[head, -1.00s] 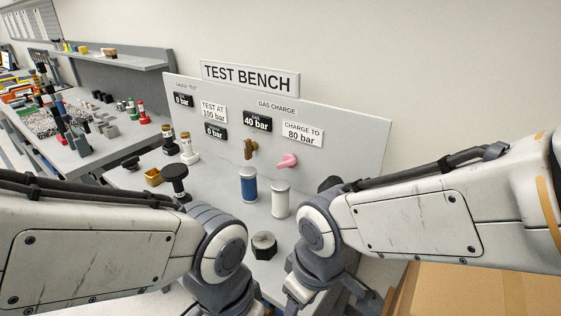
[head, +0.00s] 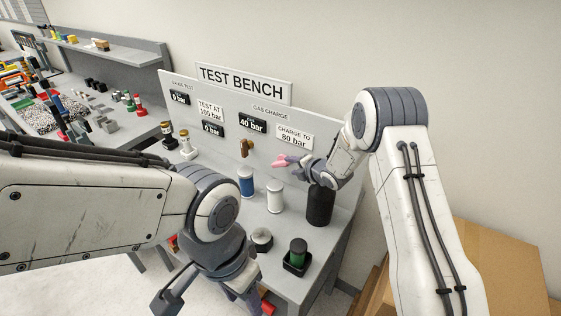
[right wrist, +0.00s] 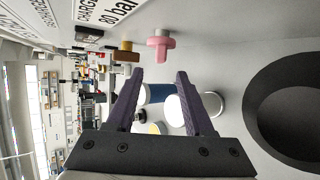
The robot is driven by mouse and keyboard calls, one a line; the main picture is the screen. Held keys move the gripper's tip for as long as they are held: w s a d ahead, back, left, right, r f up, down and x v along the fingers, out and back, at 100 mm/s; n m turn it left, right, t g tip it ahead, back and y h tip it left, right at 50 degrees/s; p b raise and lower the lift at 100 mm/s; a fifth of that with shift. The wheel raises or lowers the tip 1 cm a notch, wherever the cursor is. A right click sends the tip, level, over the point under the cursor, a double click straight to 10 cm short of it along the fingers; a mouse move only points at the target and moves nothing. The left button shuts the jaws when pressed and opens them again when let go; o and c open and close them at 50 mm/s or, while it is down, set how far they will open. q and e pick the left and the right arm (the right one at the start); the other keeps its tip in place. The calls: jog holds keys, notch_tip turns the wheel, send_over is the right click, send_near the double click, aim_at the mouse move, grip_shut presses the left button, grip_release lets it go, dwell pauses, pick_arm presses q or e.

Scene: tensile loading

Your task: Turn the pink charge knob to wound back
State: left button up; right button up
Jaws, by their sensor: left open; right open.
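The pink charge knob (head: 280,161) sticks out of the sloped grey test bench panel (head: 345,165), below the "CHARGE TO 80 bar" label. It also shows in the right wrist view (right wrist: 159,42), as a pink cross-shaped handle beyond the fingertips. My right gripper (right wrist: 158,75) is open and empty, pointing at the knob with a gap between them. In the head view its fingers are small and partly hidden by my wrist, just right of the knob. My left gripper (head: 212,298) is open at the bottom edge, low in front of the bench, away from the knob.
A brown knob (head: 246,147) sits left of the pink one, below a gauge (head: 252,123) reading 40 bar. A blue cylinder (head: 246,181), a white cylinder (head: 274,196) and a large black cylinder (head: 319,205) stand below.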

aim_at(284, 165)
jog(key=p+x, duration=0.3)
jog(key=x, duration=0.5)
jog(key=shift+w+a+f, duration=0.2)
jog(key=shift+w+f, duration=0.05)
jog(key=shift+w, duration=0.05)
grip_shut()
